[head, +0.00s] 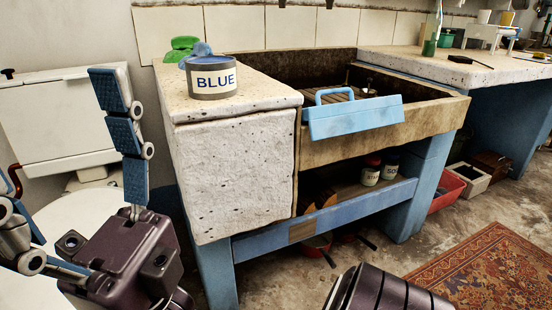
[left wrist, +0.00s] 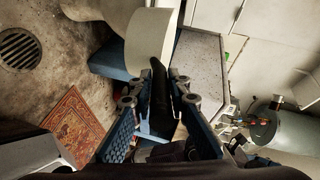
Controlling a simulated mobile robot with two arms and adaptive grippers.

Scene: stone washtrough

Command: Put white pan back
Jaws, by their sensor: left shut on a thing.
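The white pan (left wrist: 150,45) shows in the left wrist view as a pale, curved side, beyond the fingertips. A dark handle (left wrist: 160,95) runs from it down between the fingers. My left gripper (left wrist: 155,90) is shut on this handle; a finger lies along each side. In the head view my left gripper (head: 66,150) is at the lower left, left of the stone block, with its blue-padded fingers upward. I cannot clearly make out the pan there. My right gripper's fingers are not in view.
A pot labelled BLUE (head: 211,82) and a green cloth (head: 181,48) sit on the stone block (head: 232,165). A light-blue caddy (head: 355,117) rests over the trough (head: 430,112). Jars (head: 371,171) stand on the lower shelf. A rug (head: 490,270) lies on the floor at right.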

